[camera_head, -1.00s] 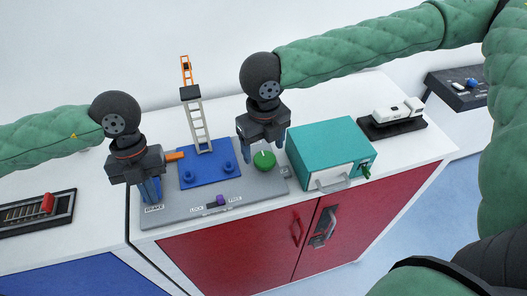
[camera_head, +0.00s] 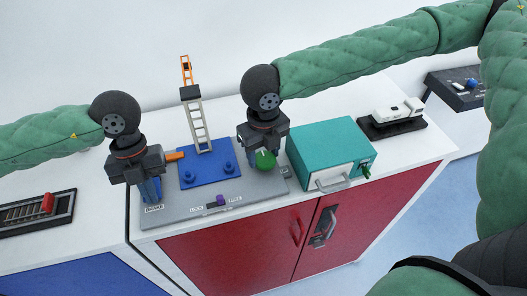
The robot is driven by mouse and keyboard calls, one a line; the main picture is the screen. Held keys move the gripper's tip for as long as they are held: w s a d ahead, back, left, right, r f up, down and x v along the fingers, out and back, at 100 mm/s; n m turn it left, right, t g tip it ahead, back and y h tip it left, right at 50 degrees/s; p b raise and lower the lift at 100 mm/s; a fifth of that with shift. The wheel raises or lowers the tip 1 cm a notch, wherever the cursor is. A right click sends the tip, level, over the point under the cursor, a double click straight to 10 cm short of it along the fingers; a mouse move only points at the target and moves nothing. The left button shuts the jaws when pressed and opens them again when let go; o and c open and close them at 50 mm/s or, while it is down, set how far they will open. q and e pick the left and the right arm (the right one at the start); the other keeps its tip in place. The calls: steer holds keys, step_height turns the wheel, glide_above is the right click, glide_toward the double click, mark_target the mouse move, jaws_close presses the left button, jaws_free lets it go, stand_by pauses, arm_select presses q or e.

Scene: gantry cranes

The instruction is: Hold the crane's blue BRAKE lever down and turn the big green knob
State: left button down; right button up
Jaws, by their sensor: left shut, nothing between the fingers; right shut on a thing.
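The crane's grey base plate (camera_head: 185,213) lies on the white counter. The big green knob (camera_head: 264,162) sits on its right part. My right gripper (camera_head: 263,150) has come down over the knob and is shut on it. My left gripper (camera_head: 150,190) is shut and points down at the plate's left end, just above the BRAKE label (camera_head: 154,209). The blue BRAKE lever cannot be told apart from the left gripper's blue fingers, so whether they touch it or how far down it is cannot be seen.
A blue crane platform (camera_head: 210,178) with a grey and orange mast (camera_head: 198,125) stands between my grippers. A purple LOCK/FREE slider (camera_head: 221,200) is at the plate's front. A teal box (camera_head: 325,150) stands close to the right gripper. A red-handled slider (camera_head: 47,203) is far left.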

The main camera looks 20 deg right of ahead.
steer(key=m, duration=0.5)
steer(key=shift+d+m, duration=0.15)
steer(key=shift+m, duration=0.25)
steer(key=m, duration=0.6)
steer(key=shift+s+d, duration=0.1)
steer(key=shift+d, duration=0.05)
steer(key=m, duration=0.6)
steer(key=shift+s+d+m, duration=0.1)
steer(key=shift+m, duration=0.2)
steer(key=m, duration=0.5)
steer(key=shift+s+r, duration=0.1)
steer(key=shift+m, duration=0.4)
steer(key=o, duration=1)
